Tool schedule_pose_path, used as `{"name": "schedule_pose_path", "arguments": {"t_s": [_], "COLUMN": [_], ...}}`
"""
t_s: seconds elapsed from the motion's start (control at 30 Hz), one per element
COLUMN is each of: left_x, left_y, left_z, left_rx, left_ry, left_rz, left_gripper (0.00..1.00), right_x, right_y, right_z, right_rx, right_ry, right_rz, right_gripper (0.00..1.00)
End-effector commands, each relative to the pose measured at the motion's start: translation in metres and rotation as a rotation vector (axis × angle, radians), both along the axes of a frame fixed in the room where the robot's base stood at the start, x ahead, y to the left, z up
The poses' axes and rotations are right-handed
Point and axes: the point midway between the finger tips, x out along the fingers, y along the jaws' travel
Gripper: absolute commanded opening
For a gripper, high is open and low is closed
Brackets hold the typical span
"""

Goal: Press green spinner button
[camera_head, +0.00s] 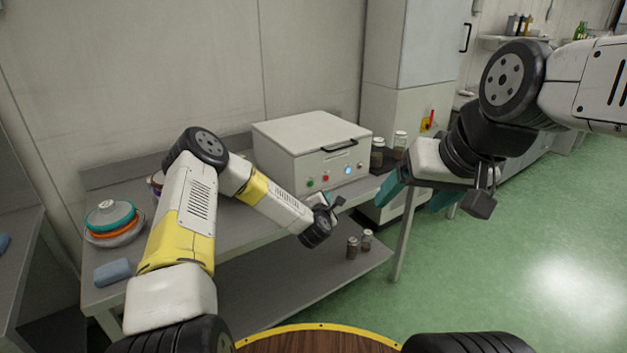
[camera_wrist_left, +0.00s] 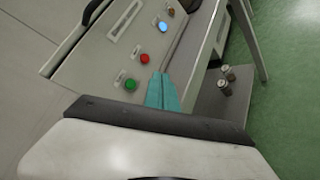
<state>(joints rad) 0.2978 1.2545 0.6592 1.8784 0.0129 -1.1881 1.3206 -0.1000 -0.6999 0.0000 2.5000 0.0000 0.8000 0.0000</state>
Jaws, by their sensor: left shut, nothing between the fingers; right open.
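The spinner is a white box (camera_head: 300,145) with a dark lid handle, standing on the grey table. Its green button (camera_head: 310,183) is at the lower left of the front panel, left of a red button (camera_head: 326,178) and a lit blue one (camera_head: 347,170). In the left wrist view the green button (camera_wrist_left: 130,84) shows left of my shut left fingertips (camera_wrist_left: 161,90), with the red button (camera_wrist_left: 144,58) above them. My left gripper is empty; whether it touches the panel cannot be told. My right gripper (camera_head: 420,191) is open and empty, to the right of the spinner.
Dark jars (camera_head: 377,153) stand right of the spinner. Stacked coloured bowls (camera_head: 111,217) and a blue sponge (camera_head: 113,272) are on the table's left part. Two small jars (camera_head: 353,247) stand on the lower shelf (camera_head: 290,285). Green floor is clear at right.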

Motion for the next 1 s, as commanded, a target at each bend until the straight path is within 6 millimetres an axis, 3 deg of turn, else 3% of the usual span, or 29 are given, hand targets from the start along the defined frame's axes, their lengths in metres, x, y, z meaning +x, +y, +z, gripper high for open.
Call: {"name": "schedule_pose_path", "arguments": {"t_s": [0.4,1.0], "left_x": [0.044,0.053], "left_y": [0.032,0.038], "left_z": [0.0,0.0], "left_rx": [0.001,0.001], "left_ry": [-0.001,0.0], "left_rz": [0.0,-0.002], "left_gripper": [0.0,0.0], "right_x": [0.0,0.0], "right_y": [0.0,0.0], "right_z": [0.0,0.0], "right_rx": [0.0,0.0], "right_ry": [0.0,0.0], "right_rz": [0.0,0.0], "right_gripper": [0.78,0.78]}}
